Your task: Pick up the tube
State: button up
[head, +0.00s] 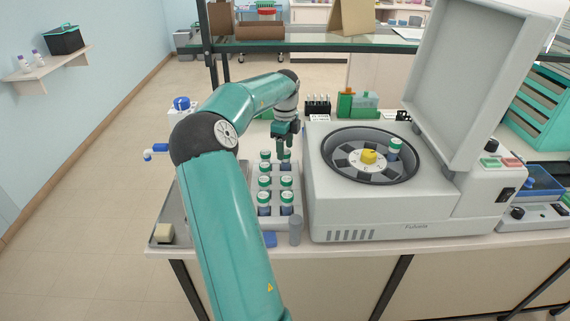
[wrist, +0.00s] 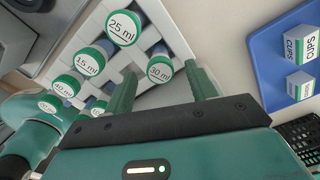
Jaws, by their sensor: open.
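Several tubes with green-and-white caps stand in a pale rack (head: 249,215) left of the centrifuge. Caps in the wrist view read 25 ml (wrist: 125,28), 15 ml (wrist: 91,62) and 30 ml (wrist: 160,69). One more tube (head: 394,148) stands in the open centrifuge's rotor. My gripper (head: 284,146) is over the far end of the rack, pointing down. In the wrist view its two fingers (wrist: 163,90) are spread and empty, with the 30 ml cap showing between their tips. Whether the fingers reach down beside that tube I cannot tell. Which tube is meant is not shown.
The grey centrifuge (head: 409,218) stands close right of the rack, its lid (head: 465,75) raised. A blue tray (wrist: 268,75) holds boxes marked CUPS (wrist: 299,45). A glass shelf (head: 330,44) crosses behind the bench. A grey cylinder (head: 295,231) stands at the front edge.

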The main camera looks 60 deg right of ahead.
aim_at(286, 152)
notch_tip(286, 152, down, 3)
jog(key=shift+f, duration=0.1)
jog(key=c, duration=1.1)
jog(key=shift+o, duration=0.2)
jog(key=shift+s, duration=0.1)
